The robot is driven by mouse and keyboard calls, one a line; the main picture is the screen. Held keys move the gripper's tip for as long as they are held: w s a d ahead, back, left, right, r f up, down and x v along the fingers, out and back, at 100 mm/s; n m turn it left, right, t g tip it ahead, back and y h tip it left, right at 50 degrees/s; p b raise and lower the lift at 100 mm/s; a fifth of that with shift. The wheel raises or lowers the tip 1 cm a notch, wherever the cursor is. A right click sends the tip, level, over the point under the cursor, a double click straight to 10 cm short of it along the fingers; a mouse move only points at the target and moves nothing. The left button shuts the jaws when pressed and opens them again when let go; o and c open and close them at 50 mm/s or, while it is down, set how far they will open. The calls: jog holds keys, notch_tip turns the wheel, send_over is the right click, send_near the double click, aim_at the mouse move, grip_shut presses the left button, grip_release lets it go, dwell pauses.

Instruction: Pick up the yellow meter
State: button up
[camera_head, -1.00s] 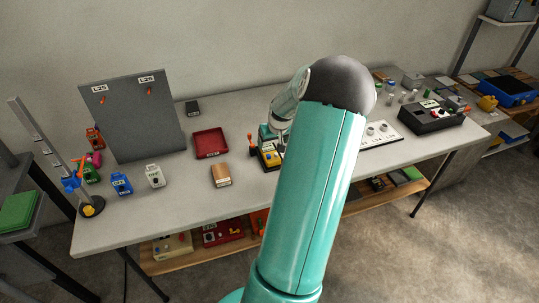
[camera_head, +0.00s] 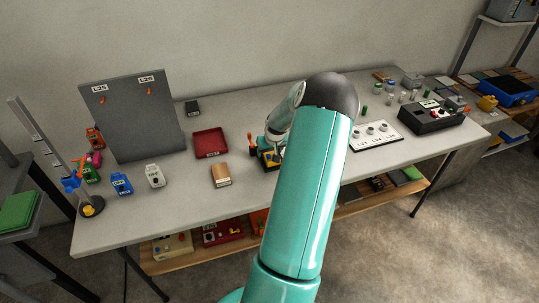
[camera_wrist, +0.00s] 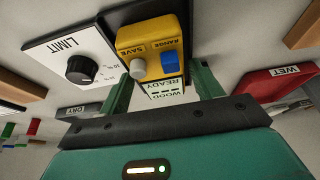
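The yellow meter (camera_wrist: 147,38) has a grey SAVE knob, a blue RANGE button and a small display reading WOOD READY in the wrist view. In the head view the yellow meter (camera_head: 268,160) stands near the middle of the table, partly hidden by my arm. My gripper (camera_wrist: 162,92) has its two green fingers apart, one on each side of the meter's near end. I cannot tell whether either finger touches it. My gripper is mostly hidden behind my arm in the head view.
A white LIMIT panel (camera_wrist: 50,50) with a black dial is close on the left in the wrist view. A red WET tray (camera_wrist: 285,80) is on the right. A tan block (camera_head: 221,174), a red tray (camera_head: 209,142) and a grey board (camera_head: 130,125) are on the table (camera_head: 200,205).

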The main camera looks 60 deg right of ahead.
jog(key=c, duration=0.9)
jog(key=shift+o, duration=0.2)
jog(key=shift+r, duration=0.1)
